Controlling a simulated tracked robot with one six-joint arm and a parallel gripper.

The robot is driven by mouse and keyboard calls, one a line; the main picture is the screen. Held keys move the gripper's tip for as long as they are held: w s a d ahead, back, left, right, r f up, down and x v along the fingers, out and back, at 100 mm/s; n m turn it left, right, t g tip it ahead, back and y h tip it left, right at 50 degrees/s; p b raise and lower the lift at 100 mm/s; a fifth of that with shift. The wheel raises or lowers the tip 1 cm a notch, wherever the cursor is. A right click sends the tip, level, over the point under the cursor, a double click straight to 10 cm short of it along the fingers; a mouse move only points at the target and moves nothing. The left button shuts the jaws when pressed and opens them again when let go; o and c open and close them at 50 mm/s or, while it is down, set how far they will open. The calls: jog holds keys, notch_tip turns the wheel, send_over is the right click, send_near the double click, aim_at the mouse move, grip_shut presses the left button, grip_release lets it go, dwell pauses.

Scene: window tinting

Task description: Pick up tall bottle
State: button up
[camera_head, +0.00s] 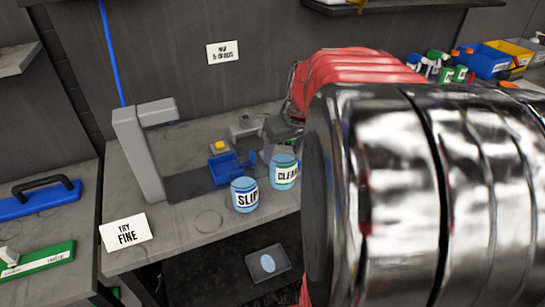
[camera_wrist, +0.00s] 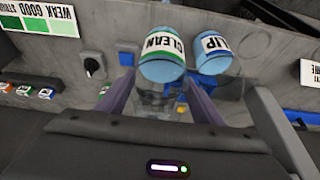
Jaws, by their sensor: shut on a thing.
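My gripper shows in the wrist view (camera_wrist: 160,100) with its two purple fingers closed on the sides of a clear, see-through thing (camera_wrist: 152,106), which looks like the tall bottle. Its outline is faint and its full height cannot be told. In the head view my gripper (camera_head: 280,130) is mostly hidden behind my arm, just behind the CLEAN jar. The light blue CLEAN jar (camera_head: 284,171) and SLIP jar (camera_head: 244,194) stand upright side by side. In the wrist view the CLEAN jar (camera_wrist: 162,60) and SLIP jar (camera_wrist: 211,55) are just beyond the fingers.
A grey angled stand (camera_head: 140,150) and a blue holder (camera_head: 222,170) are left of the jars. A TRY FINE card (camera_head: 126,232) lies at the front left of the grey bench (camera_head: 180,232). Spray bottles and bins (camera_head: 485,62) stand far right. My arm blocks the right side.

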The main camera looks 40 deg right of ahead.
notch_tip(320, 180, up, 4)
jog(key=shift+r, duration=0.1)
jog(key=shift+s+a, duration=0.1)
jog(key=shift+s, duration=0.05)
dwell(0.6)
